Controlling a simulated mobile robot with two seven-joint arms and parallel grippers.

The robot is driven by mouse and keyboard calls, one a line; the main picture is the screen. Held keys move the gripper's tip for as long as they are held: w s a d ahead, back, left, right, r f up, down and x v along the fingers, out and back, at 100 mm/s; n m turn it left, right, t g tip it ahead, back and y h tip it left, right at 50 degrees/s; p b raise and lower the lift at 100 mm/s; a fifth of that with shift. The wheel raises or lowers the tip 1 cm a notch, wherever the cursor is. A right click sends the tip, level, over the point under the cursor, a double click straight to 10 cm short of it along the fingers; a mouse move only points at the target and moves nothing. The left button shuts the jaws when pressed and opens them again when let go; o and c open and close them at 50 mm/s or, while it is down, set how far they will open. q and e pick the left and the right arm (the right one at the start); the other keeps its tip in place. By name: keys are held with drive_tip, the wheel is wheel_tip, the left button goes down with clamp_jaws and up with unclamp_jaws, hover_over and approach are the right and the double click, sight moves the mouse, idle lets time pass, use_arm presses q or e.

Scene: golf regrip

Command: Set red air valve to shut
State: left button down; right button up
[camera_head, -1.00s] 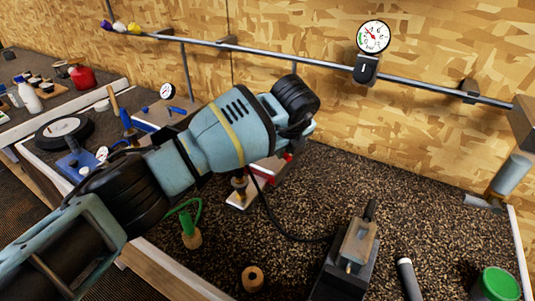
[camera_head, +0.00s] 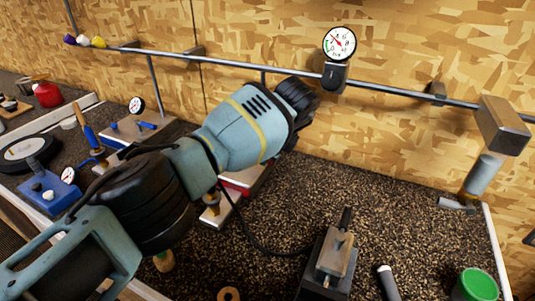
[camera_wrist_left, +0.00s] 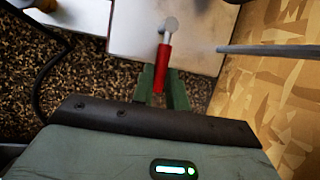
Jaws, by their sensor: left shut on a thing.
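In the left wrist view the red air valve's lever (camera_wrist_left: 163,70) is a red handle on a round grey pivot, in front of a pale plate (camera_wrist_left: 195,35). My left gripper (camera_wrist_left: 162,88) has its two green fingers on either side of the red handle and is shut on it. In the head view my left arm reaches across the middle of the bench, and its wrist hides the gripper and the valve lever. My right gripper is in no view.
A dial gauge (camera_head: 340,43) sits on a rail (camera_head: 230,67) along the wooden wall. On the dark speckled bench stand a vise-like block (camera_head: 333,255), a green cup (camera_head: 475,284) and a black-handled tool (camera_head: 387,281). Blue-based fixtures (camera_head: 48,193) stand at left.

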use_arm(q)
drive_tip(key=shift+r, duration=0.15)
drive_tip(key=c, duration=1.4)
unclamp_jaws()
drive_tip(key=v, duration=0.7)
drive_tip(key=shift+s+d+r+p, duration=0.1)
drive_tip(key=shift+s+r+p, duration=0.05)
drive_tip(key=shift+r+p, duration=0.15)
drive_tip(key=shift+f, duration=0.15)
